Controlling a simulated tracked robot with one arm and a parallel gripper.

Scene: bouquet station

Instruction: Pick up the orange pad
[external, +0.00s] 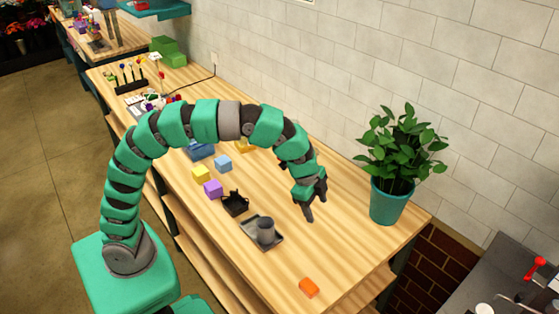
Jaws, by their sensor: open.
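The orange pad (309,288) is a small block lying flat on the wooden table near its front right end. Nothing stands on it or touches it. My gripper (316,206) hangs from the green arm above the table, fingers pointing down. It is open and empty, apart from the pad, which lies below it in the picture. How high the fingertips are above the table is hard to tell.
A grey tray (275,242) with a grey cup (265,232) stands left of my gripper. A black holder (235,203), a purple block (213,188), a yellow block (201,174) and a blue block (223,163) lie farther left. A potted plant (389,203) stands right. Wood around the pad is clear.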

